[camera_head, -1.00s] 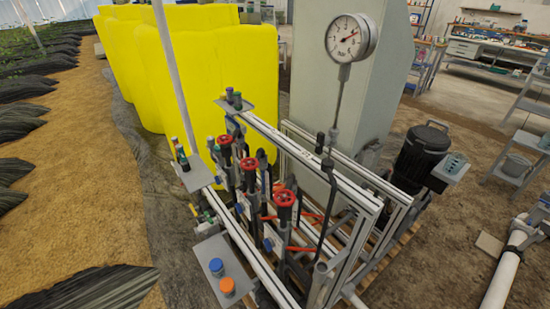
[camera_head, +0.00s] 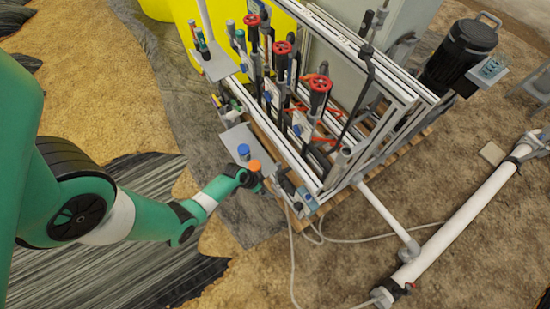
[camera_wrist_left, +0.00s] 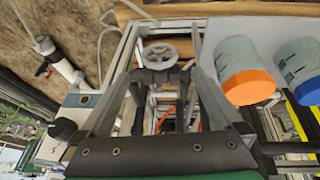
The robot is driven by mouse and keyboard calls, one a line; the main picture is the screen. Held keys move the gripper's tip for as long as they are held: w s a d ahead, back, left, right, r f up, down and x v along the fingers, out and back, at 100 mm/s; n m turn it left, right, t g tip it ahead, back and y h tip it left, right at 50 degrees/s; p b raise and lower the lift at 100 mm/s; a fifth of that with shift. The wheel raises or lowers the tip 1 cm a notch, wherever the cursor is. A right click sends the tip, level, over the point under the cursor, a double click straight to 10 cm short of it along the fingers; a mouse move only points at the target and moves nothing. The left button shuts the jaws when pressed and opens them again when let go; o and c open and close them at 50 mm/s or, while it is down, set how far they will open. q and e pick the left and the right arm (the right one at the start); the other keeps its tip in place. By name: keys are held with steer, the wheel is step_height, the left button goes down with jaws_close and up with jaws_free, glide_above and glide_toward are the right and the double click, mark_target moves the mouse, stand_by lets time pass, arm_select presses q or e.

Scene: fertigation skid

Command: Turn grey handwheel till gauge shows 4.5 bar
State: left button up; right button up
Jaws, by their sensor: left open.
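The grey handwheel (camera_wrist_left: 160,54) shows in the left wrist view as a pale spoked wheel, in line with the gap between my finger tips. I cannot make it out in the head view, where my wrist is close to that end of the skid. My left gripper (camera_head: 280,186) is at the skid's near end, beside the orange-capped bottle. Its open fingers (camera_wrist_left: 160,70) frame the wheel in the wrist view. I cannot tell whether they touch it; nothing is gripped. The gauge is out of view. My right gripper is not in view.
The orange-capped bottle (camera_head: 254,165) and blue-capped bottle (camera_head: 243,151) stand on a small plate close to my wrist. Red handwheels (camera_head: 319,83) stand on the skid behind. A white pipe (camera_head: 465,220) lies at right. Hoses (camera_head: 292,265) trail on the ground.

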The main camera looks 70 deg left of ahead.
mark_target(275, 191)
arm_select(q)
steer(key=b+x, duration=0.9)
steer(key=x, duration=0.2)
steer(key=shift+w+d+f, duration=0.1)
steer(key=shift+w+f, duration=0.15)
steer(key=shift+f, duration=0.1)
